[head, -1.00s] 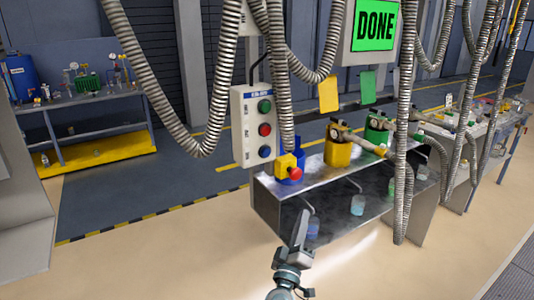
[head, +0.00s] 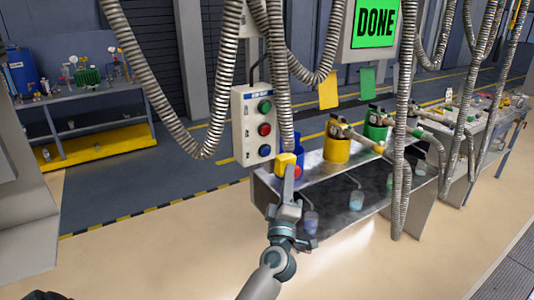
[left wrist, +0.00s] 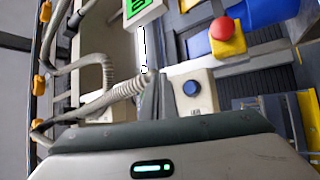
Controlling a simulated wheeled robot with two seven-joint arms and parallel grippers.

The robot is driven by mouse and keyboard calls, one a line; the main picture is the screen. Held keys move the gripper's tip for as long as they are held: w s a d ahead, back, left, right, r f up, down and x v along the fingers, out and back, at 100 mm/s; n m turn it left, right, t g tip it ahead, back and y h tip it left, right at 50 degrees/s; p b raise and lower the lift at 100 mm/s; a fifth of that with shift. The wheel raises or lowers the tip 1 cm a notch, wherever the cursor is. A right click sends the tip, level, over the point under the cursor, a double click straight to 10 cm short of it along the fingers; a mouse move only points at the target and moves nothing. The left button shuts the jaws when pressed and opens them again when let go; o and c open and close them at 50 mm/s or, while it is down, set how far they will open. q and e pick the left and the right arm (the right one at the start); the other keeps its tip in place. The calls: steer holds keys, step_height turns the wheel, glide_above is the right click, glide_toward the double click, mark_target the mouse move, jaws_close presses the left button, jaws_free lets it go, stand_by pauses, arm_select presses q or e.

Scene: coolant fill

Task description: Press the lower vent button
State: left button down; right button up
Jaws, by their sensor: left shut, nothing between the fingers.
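The control box (head: 252,125) hangs upright in the head view, with a green button (head: 265,106), a red button (head: 264,129) and a blue button (head: 264,150) from top to bottom. The blue one is the lowest; it also shows in the left wrist view (left wrist: 191,88) on a white housing. My left gripper (head: 288,172) is shut and empty. In the head view its tip overlaps the yellow box, below and right of the blue button. In the left wrist view the fingers (left wrist: 159,80) point just left of the blue button, with no contact visible. My right gripper is out of view.
A yellow box (head: 285,160) with a red mushroom button (left wrist: 222,28) sits close to the fingers. Ribbed hoses (head: 225,80) hang around the control box. A metal bench (head: 320,165) holds yellow and green containers. A green screen (head: 374,22) reads DONE.

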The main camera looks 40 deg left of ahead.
mark_target(266, 152)
arm_select(q)
steer(key=w+a+b, duration=0.1)
steer(key=w+a, duration=0.2)
steer(key=a, duration=0.4)
steer(key=shift+a, duration=0.4)
steer(key=shift+w, duration=0.1)
stand_by(1.6)
steer(key=shift+w+a, duration=0.1)
steer(key=shift+a, duration=0.1)
steer(key=shift+w+a, duration=0.1)
steer(key=shift+a, duration=0.1)
steer(key=shift+w+a, duration=0.15)
steer(key=shift+a, duration=0.35)
stand_by(1.3)
steer(key=shift+d, duration=0.1)
steer(key=shift+s+d+p, duration=0.35)
steer(key=shift+d+p, duration=0.35)
steer(key=shift+d, duration=0.05)
